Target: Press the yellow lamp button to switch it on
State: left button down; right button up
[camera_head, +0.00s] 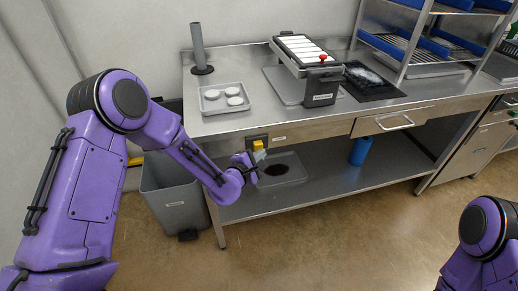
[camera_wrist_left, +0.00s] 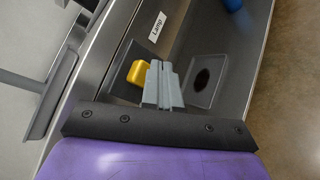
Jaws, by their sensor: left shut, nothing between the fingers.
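The yellow lamp button (camera_head: 257,145) sits in a dark housing on the front edge of the steel table. It also shows in the left wrist view (camera_wrist_left: 138,72), beside a white label reading "Lamp" (camera_wrist_left: 157,27). My left gripper (camera_head: 260,155) is shut and empty, with its fingertips close to the button. In the left wrist view the grey fingers (camera_wrist_left: 158,68) overlap the button's right side; I cannot tell whether they touch it. My right arm shows only in part at the lower right of the head view, and its gripper is out of view.
The steel table (camera_head: 235,125) holds a tray (camera_head: 207,109) with several white discs and a device with a red knob (camera_head: 323,58). A lower shelf (camera_head: 330,170) holds a shallow tray with a dark patch and a blue cylinder (camera_head: 360,150). A grey bin (camera_head: 175,205) stands below left.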

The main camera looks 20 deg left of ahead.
pick_arm(q)
jog(key=shift+w+a, duration=0.4)
jog(key=shift+w, duration=0.2)
dwell(0.9)
jog(key=shift+s+d, duration=0.65)
jog(key=shift+s, duration=0.35)
jog(key=s+d, duration=0.3)
jog(key=s, duration=0.2)
jog(key=shift+d, duration=0.2)
